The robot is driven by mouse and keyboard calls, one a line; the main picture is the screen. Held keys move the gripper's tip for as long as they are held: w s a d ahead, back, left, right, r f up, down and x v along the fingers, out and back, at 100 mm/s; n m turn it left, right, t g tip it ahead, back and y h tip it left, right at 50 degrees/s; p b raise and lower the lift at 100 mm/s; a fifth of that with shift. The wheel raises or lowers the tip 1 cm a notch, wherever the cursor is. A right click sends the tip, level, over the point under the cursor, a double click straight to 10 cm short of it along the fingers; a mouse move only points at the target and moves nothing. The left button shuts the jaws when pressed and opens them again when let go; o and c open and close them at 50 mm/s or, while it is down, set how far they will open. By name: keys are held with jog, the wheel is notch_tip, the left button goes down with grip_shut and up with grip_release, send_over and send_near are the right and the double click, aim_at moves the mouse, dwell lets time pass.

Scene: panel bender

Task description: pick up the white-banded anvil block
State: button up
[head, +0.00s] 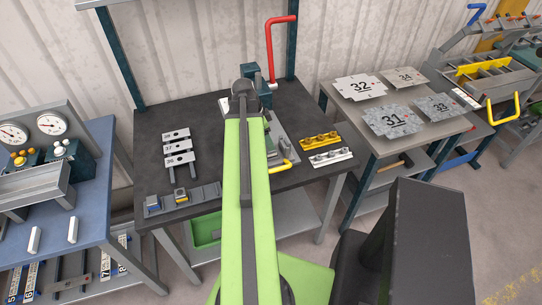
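I cannot make out a white-banded anvil block. A grey rack (207,192) lies at the front left of the dark workbench (215,125). It holds a blue-banded block (152,203) at its left end and a yellow-banded block (181,194) beside it. The bare right part of the rack shows no block, and its right end meets my green arm in the picture. My arm reaches up the middle of the view and hides part of the bench and the bender. My gripper is not visible beyond the dark joint at the arm's far end.
The bender with its red lever (270,50) stands behind my arm. Several grey tagged plates (178,147) lie left of the arm; yellow (319,141) and white (331,157) toothed bars lie right. A side table (345,108) holds numbered sheets (394,121). A gauge bench (85,170) stands left.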

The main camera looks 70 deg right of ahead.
jog(key=b+x, duration=0.5)
jog(key=shift+w+a+f, duration=0.1)
jog(key=shift+a+f, duration=0.15)
jog(key=shift+r, duration=0.2)
grip_shut()
